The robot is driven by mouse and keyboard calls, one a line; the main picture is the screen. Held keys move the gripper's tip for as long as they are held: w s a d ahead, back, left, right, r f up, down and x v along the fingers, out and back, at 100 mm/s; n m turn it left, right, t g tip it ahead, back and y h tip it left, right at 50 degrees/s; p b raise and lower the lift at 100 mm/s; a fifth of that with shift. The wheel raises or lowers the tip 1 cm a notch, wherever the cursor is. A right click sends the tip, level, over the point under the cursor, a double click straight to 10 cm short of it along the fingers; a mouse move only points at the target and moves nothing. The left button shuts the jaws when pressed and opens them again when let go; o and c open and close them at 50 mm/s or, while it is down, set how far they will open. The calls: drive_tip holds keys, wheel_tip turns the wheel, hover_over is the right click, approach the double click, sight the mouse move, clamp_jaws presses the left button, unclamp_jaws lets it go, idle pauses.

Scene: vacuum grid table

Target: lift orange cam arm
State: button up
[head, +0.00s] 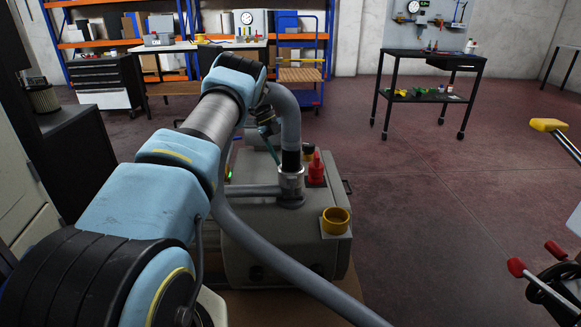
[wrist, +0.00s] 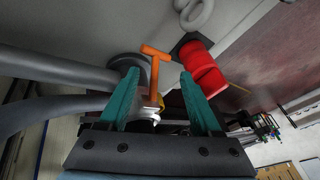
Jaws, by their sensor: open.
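The orange cam arm (wrist: 155,72) is a T-shaped lever with a crossbar at its top in the wrist view. It stands by the metal pipe fitting, which also shows on top of the grey pump unit in the head view (head: 291,186). My gripper (wrist: 160,75) is open, with one teal finger on each side of the cam arm's stem. I see gaps between the stem and both fingers. The cam arm cannot be made out in the head view, where my arm and the hose hide much of that area.
A red part (wrist: 203,68) is close beyond the right finger. Thick grey hoses (wrist: 55,70) run in from the left. A yellow ring (head: 335,220) sits on the grey pump unit (head: 270,240). Open floor (head: 420,210) lies to the right; a black table (head: 430,96) stands farther back.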

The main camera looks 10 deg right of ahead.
drive_tip(key=shift+p+x, duration=0.3)
drive_tip(key=shift+x, duration=2.25)
clamp_jaws()
drive_tip(key=shift+a+f, duration=0.1)
drive_tip(key=shift+f, duration=0.1)
